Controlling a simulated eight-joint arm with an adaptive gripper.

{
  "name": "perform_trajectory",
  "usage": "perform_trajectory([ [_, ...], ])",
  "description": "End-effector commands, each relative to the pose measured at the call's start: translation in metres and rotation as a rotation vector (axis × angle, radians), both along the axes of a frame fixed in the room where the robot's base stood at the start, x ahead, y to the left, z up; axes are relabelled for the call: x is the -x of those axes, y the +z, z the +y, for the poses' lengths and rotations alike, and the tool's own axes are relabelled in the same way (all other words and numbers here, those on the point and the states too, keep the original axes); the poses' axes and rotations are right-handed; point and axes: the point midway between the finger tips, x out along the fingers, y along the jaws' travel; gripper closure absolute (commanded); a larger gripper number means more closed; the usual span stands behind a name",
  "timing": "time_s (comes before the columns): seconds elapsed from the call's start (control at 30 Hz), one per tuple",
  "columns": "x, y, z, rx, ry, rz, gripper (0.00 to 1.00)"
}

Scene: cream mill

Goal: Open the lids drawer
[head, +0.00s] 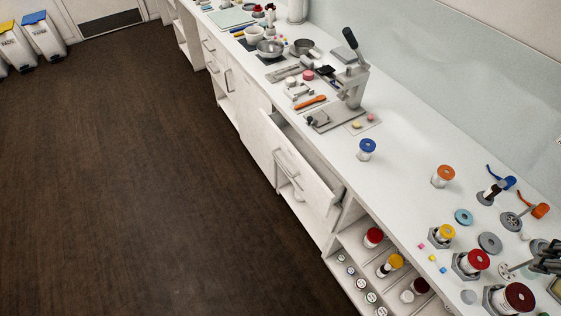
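A white drawer (310,184) in the front of the counter stands partly pulled out, with a gap showing behind its front panel. A bar handle (289,166) runs along its front. I see no readable label, so I cannot tell whether it is the lids drawer. A dark jointed part at the right edge, over the counter, looks like my gripper (545,260). It is cut off by the frame, well to the right of the drawer, and whether it is open or shut does not show.
The white counter (405,150) carries a lever press (348,80), bowls, and several coloured-lid jars at the right. An open shelf (375,262) with jars is below, right of the drawer. The dark floor (130,180) before the cabinets is clear. Bins (42,36) stand at the far left.

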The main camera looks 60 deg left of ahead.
Motion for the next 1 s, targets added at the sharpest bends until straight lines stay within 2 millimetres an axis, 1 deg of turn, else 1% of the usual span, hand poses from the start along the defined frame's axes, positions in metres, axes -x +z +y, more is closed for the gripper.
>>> perform_trajectory([
  [0.03,-0.007,0.0,0.012,0.005,0.024,0.006,0.78],
  [0.27,-0.031,-0.002,0.06,0.034,0.12,0.035,0.78],
  [0.5,-0.052,-0.008,0.114,0.068,0.218,0.063,0.78],
  [0.77,-0.068,-0.021,0.18,0.106,0.326,0.092,0.78],
  [0.9,-0.074,-0.03,0.217,0.127,0.384,0.105,0.78],
  [0.97,-0.076,-0.034,0.233,0.136,0.409,0.111,0.78],
  [1.0,-0.077,-0.037,0.244,0.143,0.425,0.116,0.78],
])
